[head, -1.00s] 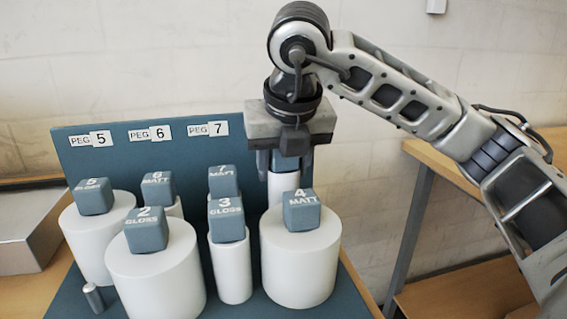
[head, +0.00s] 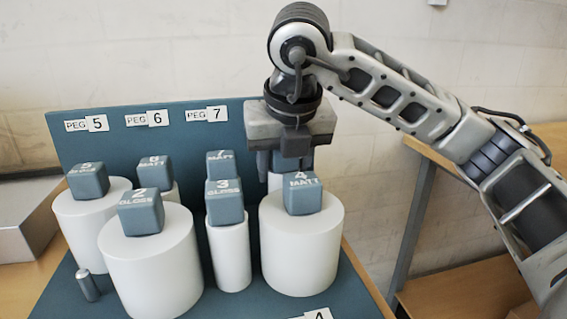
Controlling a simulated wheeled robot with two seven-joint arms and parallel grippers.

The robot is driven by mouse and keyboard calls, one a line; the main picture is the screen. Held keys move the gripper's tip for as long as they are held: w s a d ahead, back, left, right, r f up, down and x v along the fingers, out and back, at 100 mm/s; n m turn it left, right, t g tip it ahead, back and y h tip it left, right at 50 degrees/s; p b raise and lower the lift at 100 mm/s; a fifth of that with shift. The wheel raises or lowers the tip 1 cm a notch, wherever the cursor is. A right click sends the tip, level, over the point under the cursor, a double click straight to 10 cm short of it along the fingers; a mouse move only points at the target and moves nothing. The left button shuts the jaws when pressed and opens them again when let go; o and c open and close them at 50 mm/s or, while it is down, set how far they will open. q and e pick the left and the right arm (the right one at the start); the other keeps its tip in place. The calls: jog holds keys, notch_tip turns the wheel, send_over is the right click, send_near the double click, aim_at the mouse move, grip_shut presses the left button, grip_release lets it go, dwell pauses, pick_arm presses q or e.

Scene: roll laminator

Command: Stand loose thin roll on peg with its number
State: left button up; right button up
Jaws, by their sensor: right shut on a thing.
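My right gripper (head: 287,160) is shut on the blue-grey block atop a thin white roll (head: 276,182). That roll hangs behind roll 4 MATT (head: 300,245), which hides its lower part; the number on its block cannot be read. A bare metal peg (head: 88,286) stands at the front left of the blue rack (head: 235,128). Thin roll 3 GLOSS (head: 229,255), wide roll 2 GLOSS (head: 152,262) and roll 5 (head: 75,225) stand on the rack, with rolls 6 (head: 158,170) and 7 MATT (head: 220,162) at the back. My left gripper is not in view.
The back panel bears labels PEG 5 (head: 87,124), PEG 6 (head: 147,118) and PEG 7 (head: 206,114). A label with a 4 (head: 318,315) shows at the bottom edge. A grey box (head: 25,225) lies at the left. A wooden table (head: 470,285) stands at the right.

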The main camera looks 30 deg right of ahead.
jog(key=shift+f, duration=0.3)
jog(key=o, duration=1.1)
jog(key=shift+r, duration=0.1)
jog(key=shift+r+p, duration=2.7)
jog(key=shift+r, duration=1.3)
jog(key=shift+f, duration=0.1)
